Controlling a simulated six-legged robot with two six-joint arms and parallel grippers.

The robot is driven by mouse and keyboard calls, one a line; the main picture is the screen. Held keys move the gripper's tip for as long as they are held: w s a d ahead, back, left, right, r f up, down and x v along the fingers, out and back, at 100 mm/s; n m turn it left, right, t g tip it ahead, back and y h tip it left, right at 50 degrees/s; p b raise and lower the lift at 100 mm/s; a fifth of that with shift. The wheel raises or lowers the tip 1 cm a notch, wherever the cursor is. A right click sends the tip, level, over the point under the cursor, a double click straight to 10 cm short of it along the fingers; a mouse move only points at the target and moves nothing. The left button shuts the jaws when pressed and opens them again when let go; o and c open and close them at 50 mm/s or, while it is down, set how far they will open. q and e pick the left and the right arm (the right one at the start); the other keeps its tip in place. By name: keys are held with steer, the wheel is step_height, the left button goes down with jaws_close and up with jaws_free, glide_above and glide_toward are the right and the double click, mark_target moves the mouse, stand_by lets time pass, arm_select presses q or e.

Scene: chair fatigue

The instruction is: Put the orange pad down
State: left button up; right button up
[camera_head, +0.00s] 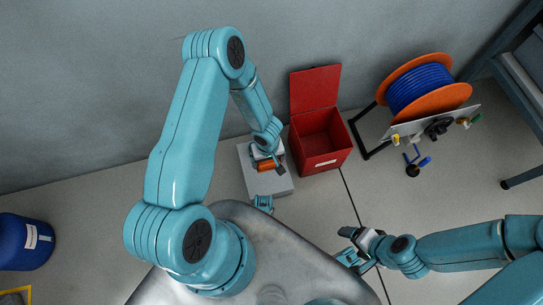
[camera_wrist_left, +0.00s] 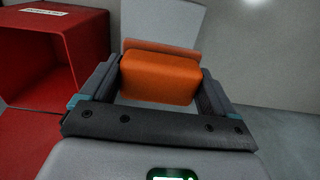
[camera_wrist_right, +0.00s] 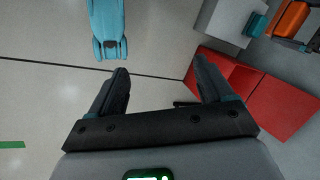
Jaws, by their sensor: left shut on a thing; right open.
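The orange pad (camera_head: 265,166) is between the fingers of my left gripper (camera_head: 271,163), which is shut on it. In the left wrist view the pad (camera_wrist_left: 160,80) spans between both fingers. The pad is over a light grey block (camera_head: 258,187) on the floor; I cannot tell whether they touch. In the right wrist view the pad (camera_wrist_right: 292,18) shows at the top right, beside the grey block (camera_wrist_right: 225,24). My right gripper (camera_wrist_right: 163,75) is open and empty, out to the right of the block in the head view.
An open red box (camera_head: 322,150) stands just right of the block, with its lid up. A reel of blue hose (camera_head: 420,90) on a stand is further right. A blue barrel (camera_head: 22,242) is at the far left. A grey wall runs behind the block.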

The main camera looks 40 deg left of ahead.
arm_select(q)
step_height(320, 180, down, 18)
steer(key=b, duration=0.7)
steer(key=shift+r, duration=0.25)
arm_select(e)
step_height(320, 180, down, 7)
steer(key=w+d, duration=0.1)
steer(key=shift+w+f+m+t, duration=0.2)
steer(key=shift+w+m+t, duration=0.05)
steer(key=shift+m+t, duration=0.05)
arm_select(q)
steer(key=shift+f, duration=0.2)
steer(key=o, duration=0.8)
arm_select(e)
steer(key=shift+w+f, duration=0.1)
steer(key=shift+f, duration=0.05)
arm_select(q)
steer(key=shift+r, duration=0.1)
